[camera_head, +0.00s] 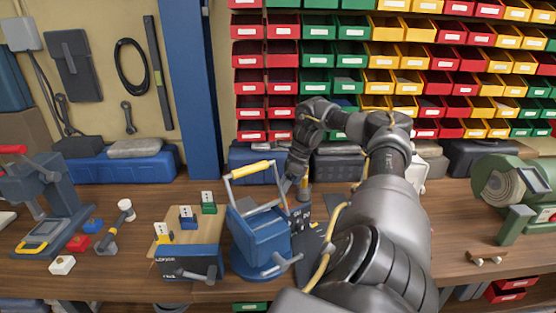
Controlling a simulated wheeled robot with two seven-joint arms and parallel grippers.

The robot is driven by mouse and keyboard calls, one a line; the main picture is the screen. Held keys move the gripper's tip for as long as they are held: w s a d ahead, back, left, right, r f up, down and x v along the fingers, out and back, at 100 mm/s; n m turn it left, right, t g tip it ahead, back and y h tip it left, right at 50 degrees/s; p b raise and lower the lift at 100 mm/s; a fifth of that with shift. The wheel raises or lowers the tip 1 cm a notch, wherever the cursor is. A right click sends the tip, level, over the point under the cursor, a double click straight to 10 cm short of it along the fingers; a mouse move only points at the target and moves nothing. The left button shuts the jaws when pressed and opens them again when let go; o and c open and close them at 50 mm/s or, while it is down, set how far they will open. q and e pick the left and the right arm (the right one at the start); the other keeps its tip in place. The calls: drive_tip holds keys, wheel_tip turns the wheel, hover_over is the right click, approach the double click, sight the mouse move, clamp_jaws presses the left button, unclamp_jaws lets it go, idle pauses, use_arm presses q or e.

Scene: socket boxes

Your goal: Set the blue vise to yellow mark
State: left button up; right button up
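A blue vise-like tool (262,240) with a round base and a grey bar handle stands on the bench at centre. A metal frame with a yellow grip (250,170) rises above it. A yellow piece with a white tag (163,234) is on the wooden-topped box to its left, beside a blue and a green tagged piece. My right arm reaches in from the lower right. Its gripper (295,182) is just behind and right of the blue tool, near a small orange-yellow object; whether its fingers touch anything is unclear. My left gripper is not in view.
A blue press with a red handle (45,198), small coloured blocks and a hammer (117,225) are at the left. A green machine (515,195) stands at the right. Coloured bins (385,80) fill the back wall. The bench right of my arm is mostly clear.

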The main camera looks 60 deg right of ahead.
drive_tip(key=p+v, duration=0.1)
drive_tip(key=v, duration=0.3)
idle(0.7)
